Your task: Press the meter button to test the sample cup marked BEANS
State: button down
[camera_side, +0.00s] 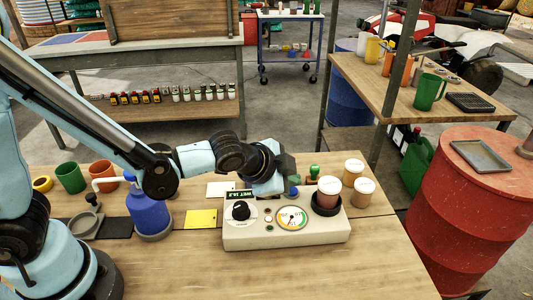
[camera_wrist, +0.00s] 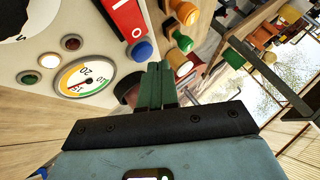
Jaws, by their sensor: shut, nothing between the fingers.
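The meter (camera_side: 285,235) is a cream box on the wooden table, with a black knob (camera_side: 240,210), a round dial (camera_side: 291,218) and a small display reading about "WET 16.2" (camera_side: 239,195). Its blue button (camera_side: 294,191) is near the back edge; it also shows in the wrist view (camera_wrist: 142,51). A sample cup (camera_side: 328,188) with a pale lid sits in the black well (camera_side: 327,207) at the right. Its label is unreadable. My gripper (camera_side: 288,168) is shut and empty, just above and beside the blue button. In the wrist view its green fingers (camera_wrist: 157,72) appear apart from the button.
Two more lidded cups (camera_side: 353,168) (camera_side: 363,191) stand behind and right of the meter. A green-handled stamp (camera_side: 314,172) is beside them. A yellow card (camera_side: 201,219), a blue bottle (camera_side: 150,212) and pots (camera_side: 70,177) are at left. The front table is clear.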

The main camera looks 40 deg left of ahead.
jog(key=shift+r, duration=0.2)
jog(key=shift+r, duration=2.5)
jog(key=s+a+r+n+g+y, duration=0.1)
jog(key=s+a+n+g, duration=0.1)
jog(key=s+a+n, duration=0.8)
jog(key=s+a, duration=0.2)
jog(key=a, duration=0.3)
jog(key=shift+s+a+n, duration=0.15)
jog(key=shift+n, duration=0.25)
